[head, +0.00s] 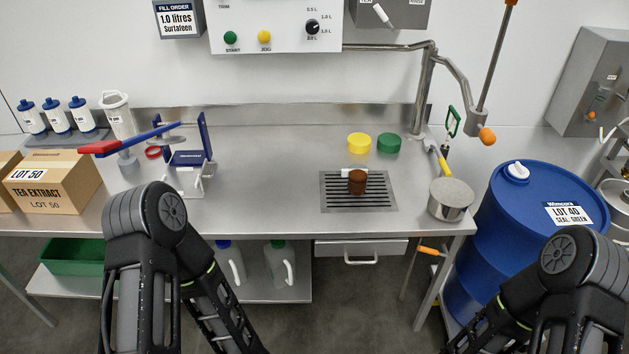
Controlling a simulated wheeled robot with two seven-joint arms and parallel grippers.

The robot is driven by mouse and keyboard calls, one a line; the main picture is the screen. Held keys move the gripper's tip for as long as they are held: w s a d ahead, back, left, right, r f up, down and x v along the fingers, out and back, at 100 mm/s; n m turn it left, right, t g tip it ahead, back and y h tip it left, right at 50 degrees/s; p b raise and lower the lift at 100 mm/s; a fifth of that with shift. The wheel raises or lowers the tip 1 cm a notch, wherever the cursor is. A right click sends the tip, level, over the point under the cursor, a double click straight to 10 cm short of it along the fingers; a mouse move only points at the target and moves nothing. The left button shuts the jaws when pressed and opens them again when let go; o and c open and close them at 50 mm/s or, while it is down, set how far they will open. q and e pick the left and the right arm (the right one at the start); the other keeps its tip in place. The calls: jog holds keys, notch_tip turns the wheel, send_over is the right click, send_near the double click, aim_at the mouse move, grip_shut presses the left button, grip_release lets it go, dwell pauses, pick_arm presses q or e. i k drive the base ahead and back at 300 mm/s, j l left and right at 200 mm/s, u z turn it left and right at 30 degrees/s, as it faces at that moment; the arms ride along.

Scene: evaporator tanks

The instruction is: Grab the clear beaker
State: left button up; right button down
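A clear, tall beaker-like vessel (119,116) with a pale rim and a small label stands at the back left of the steel bench (265,160). It is behind the red and blue lever of a bench device (188,158), which hides part of its lower end. It looks upright. Both my arms show at the bottom of the head view, bent, with their lower ends running out of the picture. Neither gripper is in view, and no gripper is near the vessel.
A cardboard box (50,182) and several blue-capped bottles (57,119) are left of the vessel. A brown cup (357,184) sits on the drain grate (335,202). Yellow (358,143) and green (389,143) caps lie behind it. A blue drum (500,235) stands right.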

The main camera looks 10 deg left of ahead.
aim_at(357, 180)
jog(key=i+l+z, duration=0.15)
jog(key=i+l, duration=0.25)
jog(key=l, duration=0.2)
jog(key=i+l+z, duration=0.15)
jog(key=i+l, duration=0.25)
jog(key=l, duration=0.15)
